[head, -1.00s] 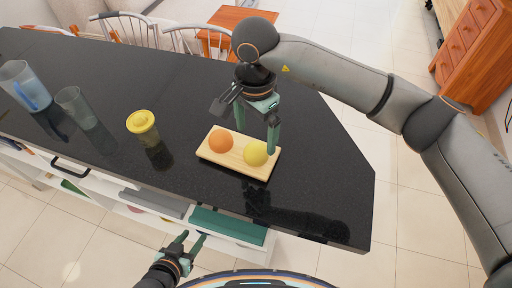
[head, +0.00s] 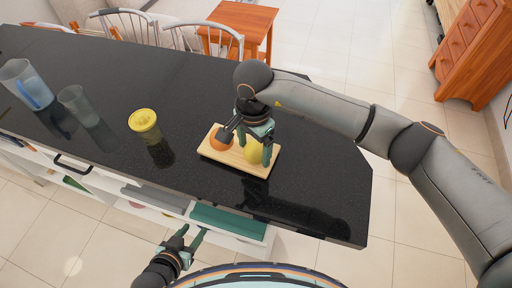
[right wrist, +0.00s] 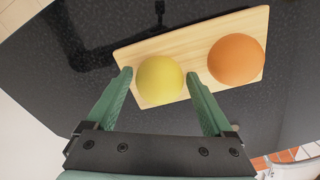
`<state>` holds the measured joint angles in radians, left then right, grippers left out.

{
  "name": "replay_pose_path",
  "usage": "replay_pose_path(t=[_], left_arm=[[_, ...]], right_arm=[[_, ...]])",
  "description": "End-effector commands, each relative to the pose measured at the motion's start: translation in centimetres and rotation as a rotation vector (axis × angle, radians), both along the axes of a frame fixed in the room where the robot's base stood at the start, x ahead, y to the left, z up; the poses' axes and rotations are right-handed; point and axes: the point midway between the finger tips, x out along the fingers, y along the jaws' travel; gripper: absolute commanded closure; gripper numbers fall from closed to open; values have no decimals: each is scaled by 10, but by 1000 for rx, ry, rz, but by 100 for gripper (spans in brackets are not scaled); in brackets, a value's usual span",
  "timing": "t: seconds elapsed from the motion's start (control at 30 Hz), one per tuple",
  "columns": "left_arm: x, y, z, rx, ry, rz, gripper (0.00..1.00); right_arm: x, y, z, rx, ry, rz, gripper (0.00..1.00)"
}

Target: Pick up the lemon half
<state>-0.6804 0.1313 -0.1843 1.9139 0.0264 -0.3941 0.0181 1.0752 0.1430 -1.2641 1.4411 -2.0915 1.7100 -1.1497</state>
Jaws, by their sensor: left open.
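The yellow lemon half (head: 252,154) sits on a light wooden board (head: 230,158) on the black counter, beside an orange half (head: 215,142). My right gripper (head: 254,148) is directly above the board, pointing down, and partly hides both fruits. In the right wrist view, the lemon half (right wrist: 158,82) shows between the two green fingertips (right wrist: 160,74), with the orange half (right wrist: 236,58) outside the right finger. The right fingers are apart; I cannot tell whether they touch the lemon. My left gripper (head: 192,240) is open and empty, in front of the counter's near edge.
A yellow-topped juicer (head: 144,121), a clear glass (head: 78,105) and a pitcher with blue inside (head: 27,85) stand on the left of the counter (head: 175,85). The counter right of the board is clear. Chairs and a wooden stool (head: 240,25) are behind it.

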Motion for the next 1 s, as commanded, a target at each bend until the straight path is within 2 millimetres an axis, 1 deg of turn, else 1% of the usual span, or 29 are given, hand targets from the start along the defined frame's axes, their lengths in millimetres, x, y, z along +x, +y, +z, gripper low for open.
replay_pose_path(t=[0.03, 0.37, 0.63, 0.77, 0.87, 0.93, 0.97, 1.0], left_arm=[[0, 0, 0, 0, 0, 0, 50], [1, 0, 0, 0, -1, 0, 50], [1, 0, 0, 0, -2, 0, 50], [1, 0, -3, 0, -2, 0, 50], [1, 0, -7, 0, -2, -1, 50], [1, 0, -12, 0, -2, -1, 50], [1, 0, -14, 0, -2, -1, 50], [1, 0, -14, 1, -2, 0, 50]], right_arm=[[0, 0, 0, 0, 0, 0, 20], [0, 0, 0, 0, 0, 0, 57], [0, 0, 1, 1, -1, 0, 59], [1, 0, 6, 1, -3, 0, 59], [1, 0, 16, 1, -5, 0, 59], [2, 0, 28, 2, -8, 1, 59], [-1, 2, 35, 3, -7, 4, 59], [-8, 8, 44, 3, -6, 7, 59]])
